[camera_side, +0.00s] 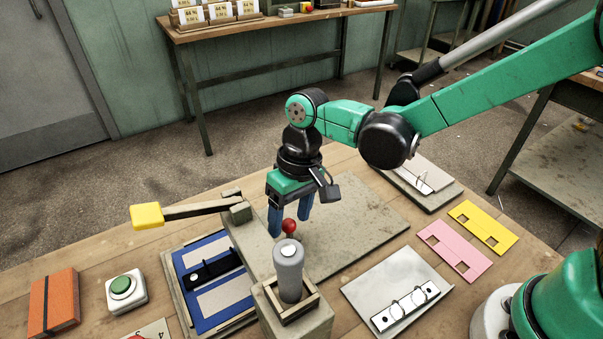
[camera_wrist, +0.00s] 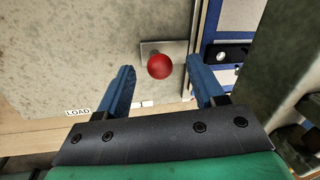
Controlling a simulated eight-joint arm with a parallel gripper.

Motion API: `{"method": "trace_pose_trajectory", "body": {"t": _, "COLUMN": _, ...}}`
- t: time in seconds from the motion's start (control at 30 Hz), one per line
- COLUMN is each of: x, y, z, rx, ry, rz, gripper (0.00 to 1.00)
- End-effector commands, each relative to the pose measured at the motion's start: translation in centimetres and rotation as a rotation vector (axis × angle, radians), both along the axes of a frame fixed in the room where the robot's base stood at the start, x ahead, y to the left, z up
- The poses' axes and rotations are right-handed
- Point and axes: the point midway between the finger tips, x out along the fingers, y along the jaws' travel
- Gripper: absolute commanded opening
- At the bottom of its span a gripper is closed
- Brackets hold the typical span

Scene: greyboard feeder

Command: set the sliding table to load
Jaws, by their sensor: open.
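The sliding table appears to be the grey, speckled slab (camera_side: 355,225) in the middle of the bench; it also fills much of the wrist view (camera_wrist: 70,50). A red ball knob (camera_side: 289,226) stands on a small metal plate near one edge of it; it also shows in the wrist view (camera_wrist: 159,66). A "LOAD" label (camera_wrist: 78,112) lies along the slab's near edge, left of the knob. A second label there is partly hidden by a finger. My gripper (camera_side: 289,221) points down, open, its blue fingers on either side of the knob, not visibly touching it.
A grey cylinder (camera_side: 289,272) in a box-like holder stands close in front of the knob. A lever with a yellow handle (camera_side: 147,216) reaches left. A blue panel (camera_side: 213,282), a green button (camera_side: 121,287) and an orange notebook (camera_side: 54,302) lie left. A ring binder mechanism (camera_side: 405,306) lies right.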

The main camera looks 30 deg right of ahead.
Motion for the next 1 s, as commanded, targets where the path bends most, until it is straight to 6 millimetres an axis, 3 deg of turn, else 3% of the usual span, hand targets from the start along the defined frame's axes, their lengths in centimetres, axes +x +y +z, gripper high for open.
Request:
{"method": "trace_pose_trajectory", "body": {"t": 0.33, "x": -0.04, "y": 0.09, "z": -0.56, "rx": 0.0, "ry": -0.001, "rz": 0.0, "gripper": 0.59}}
{"method": "trace_pose_trajectory", "body": {"t": 0.53, "x": -0.04, "y": 0.09, "z": -0.54, "rx": 0.0, "ry": -0.001, "rz": 0.0, "gripper": 0.02}}
{"method": "trace_pose_trajectory", "body": {"t": 0.57, "x": -0.04, "y": 0.09, "z": -0.54, "rx": 0.0, "ry": -0.001, "rz": 0.0, "gripper": 0.0}}
{"method": "trace_pose_trajectory", "body": {"t": 1.0, "x": -0.04, "y": 0.11, "z": -0.52, "rx": 0.001, "ry": -0.001, "rz": 0.0, "gripper": 0.0}}
